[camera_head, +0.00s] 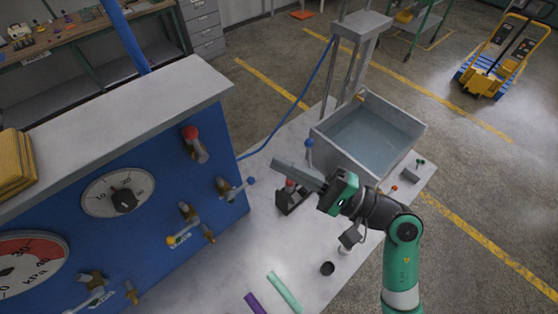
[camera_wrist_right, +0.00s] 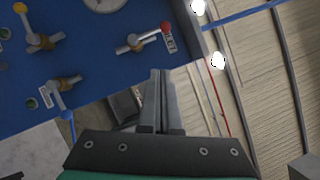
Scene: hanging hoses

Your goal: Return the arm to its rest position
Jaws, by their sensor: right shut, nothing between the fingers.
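My right arm, green and dark grey, comes in from the lower right in the head view. Its gripper (camera_head: 280,165) hangs over the light worktable (camera_head: 240,270), pointing left towards the blue panel (camera_head: 225,150). In the right wrist view the two grey fingers (camera_wrist_right: 160,80) lie together with nothing between them. The fingers are apart from the panel and its valves. My left gripper is in neither view.
The blue panel carries a red-handled valve (camera_head: 192,135), a dial (camera_head: 120,193) and brass fittings. A water-filled basin (camera_head: 415,127) stands behind my gripper. A blue hose (camera_head: 300,95) hangs across. Purple and mint tubes (camera_head: 285,292) lie on the table.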

